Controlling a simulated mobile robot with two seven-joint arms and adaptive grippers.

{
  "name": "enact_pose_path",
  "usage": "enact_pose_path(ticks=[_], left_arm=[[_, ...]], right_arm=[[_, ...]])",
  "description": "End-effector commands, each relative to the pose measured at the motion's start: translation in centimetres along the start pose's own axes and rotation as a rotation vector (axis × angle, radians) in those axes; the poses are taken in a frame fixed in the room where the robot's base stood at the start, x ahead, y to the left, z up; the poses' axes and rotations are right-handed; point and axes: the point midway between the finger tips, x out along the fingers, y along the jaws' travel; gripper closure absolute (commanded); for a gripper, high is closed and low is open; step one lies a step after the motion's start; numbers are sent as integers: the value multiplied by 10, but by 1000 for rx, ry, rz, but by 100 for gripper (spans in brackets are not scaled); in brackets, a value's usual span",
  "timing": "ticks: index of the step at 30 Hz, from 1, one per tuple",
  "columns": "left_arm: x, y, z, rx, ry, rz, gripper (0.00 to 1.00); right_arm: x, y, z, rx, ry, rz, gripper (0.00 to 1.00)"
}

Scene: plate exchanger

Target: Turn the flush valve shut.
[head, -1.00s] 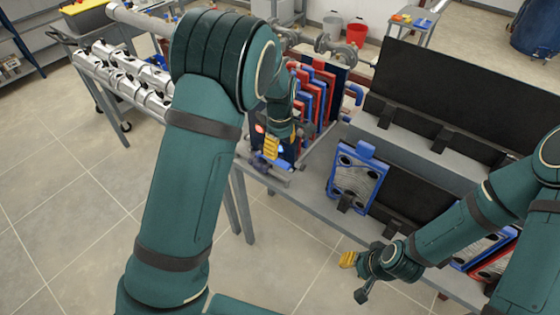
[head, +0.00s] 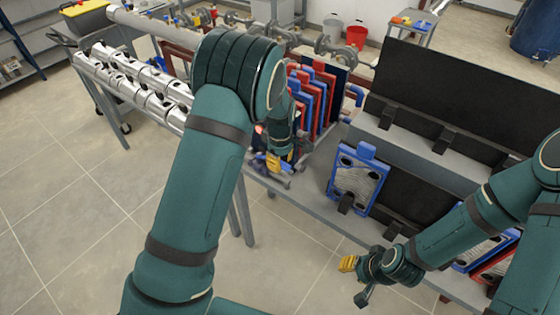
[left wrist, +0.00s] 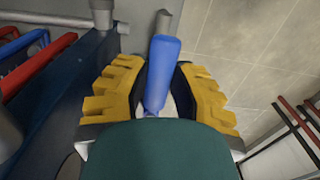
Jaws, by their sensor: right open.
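The flush valve shows in the left wrist view as a blue lever handle (left wrist: 165,70) with a grey end. My left gripper (left wrist: 158,85) has its yellow fingers on both sides of this lever, and the lever fills the gap between them, so it looks shut on it. In the head view my left gripper (head: 272,162) is at the front end of the plate exchanger (head: 318,95), low beside its frame; the valve itself is mostly hidden there by my arm. My right gripper (head: 348,263) is open and empty, in front of the bench, away from the valve.
Red and blue plates stand in the exchanger. A blue-framed plate (head: 357,185) leans on the bench to the right, by a black rack (head: 450,95). A cart with shiny metal pipes (head: 130,80) stands at the left. The floor in front is clear.

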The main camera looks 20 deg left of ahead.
Motion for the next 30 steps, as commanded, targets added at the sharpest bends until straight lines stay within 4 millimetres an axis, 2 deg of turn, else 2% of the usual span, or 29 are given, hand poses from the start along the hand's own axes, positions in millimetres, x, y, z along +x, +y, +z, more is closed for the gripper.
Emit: enact_pose_path(ticks=[17, 30], left_arm=[[2, -7, 0, 62, -2, -5, 100], [2, -36, -6, 410, -6, -8, 100]], right_arm=[[-1, 0, 0, 0, 1, 0, 61], [-3, -1, -2, 1, 4, 0, 61]])
